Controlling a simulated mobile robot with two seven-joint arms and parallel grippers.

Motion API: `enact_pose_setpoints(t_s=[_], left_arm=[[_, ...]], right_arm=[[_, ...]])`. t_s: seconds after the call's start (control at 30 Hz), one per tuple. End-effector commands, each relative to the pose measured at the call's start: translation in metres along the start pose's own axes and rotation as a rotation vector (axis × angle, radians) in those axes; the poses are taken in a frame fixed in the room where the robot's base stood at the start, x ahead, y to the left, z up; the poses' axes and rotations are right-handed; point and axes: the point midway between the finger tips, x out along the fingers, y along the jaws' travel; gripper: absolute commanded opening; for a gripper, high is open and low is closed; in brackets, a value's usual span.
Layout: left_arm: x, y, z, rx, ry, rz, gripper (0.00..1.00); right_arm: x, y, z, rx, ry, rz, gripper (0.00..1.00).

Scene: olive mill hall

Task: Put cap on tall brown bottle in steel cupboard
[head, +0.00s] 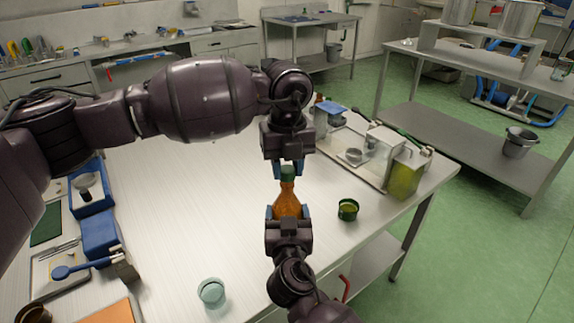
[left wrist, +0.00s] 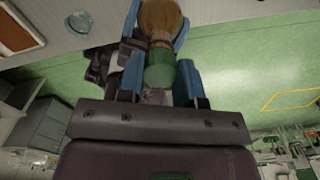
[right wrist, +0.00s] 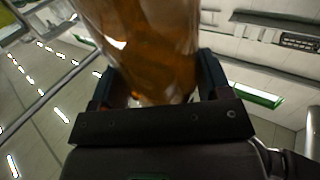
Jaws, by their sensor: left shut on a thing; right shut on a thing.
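The tall brown bottle (head: 287,203) is upright above the white table near its middle. My right gripper (head: 288,213) is shut around its body, and the amber glass fills the right wrist view (right wrist: 150,45). The green cap (head: 288,172) is at the top of the bottle's neck. My left gripper (head: 287,165) is above and shut on the cap, which also shows between blue fingers in the left wrist view (left wrist: 159,72). Cap and neck look in contact; I cannot tell whether the cap is seated. I cannot make out the steel cupboard for certain.
A small dark green pot (head: 348,209) stands right of the bottle. A pale glass cup (head: 211,292) stands at the front. A tray (head: 338,143) with containers and a yellow-green can (head: 406,176) are at the back right. Blue bins (head: 100,233) line the left side.

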Motion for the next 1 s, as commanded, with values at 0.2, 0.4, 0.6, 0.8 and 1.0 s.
enact_pose_setpoints(t_s=[0.2, 0.4, 0.6, 0.8, 1.0], left_arm=[[0.003, 0.000, 0.000, 0.000, 0.000, 0.000, 0.11], [0.006, 0.000, 0.000, 0.000, 0.000, 0.000, 0.11], [0.009, 0.000, 0.000, 0.000, 0.000, 0.000, 0.11], [0.011, 0.000, 0.000, 0.002, 0.000, 0.000, 0.11], [0.011, 0.000, 0.000, 0.129, -0.001, 0.000, 0.11]], right_arm=[[0.000, 0.000, 0.000, 0.001, 0.000, 0.000, 0.28], [0.000, 0.000, 0.000, 0.001, 0.000, 0.000, 0.28], [0.000, 0.000, 0.000, 0.001, 0.000, 0.000, 0.28], [0.000, 0.000, 0.000, 0.001, 0.000, 0.000, 0.04], [0.000, 0.000, 0.000, 0.000, 0.000, 0.000, 0.04]])
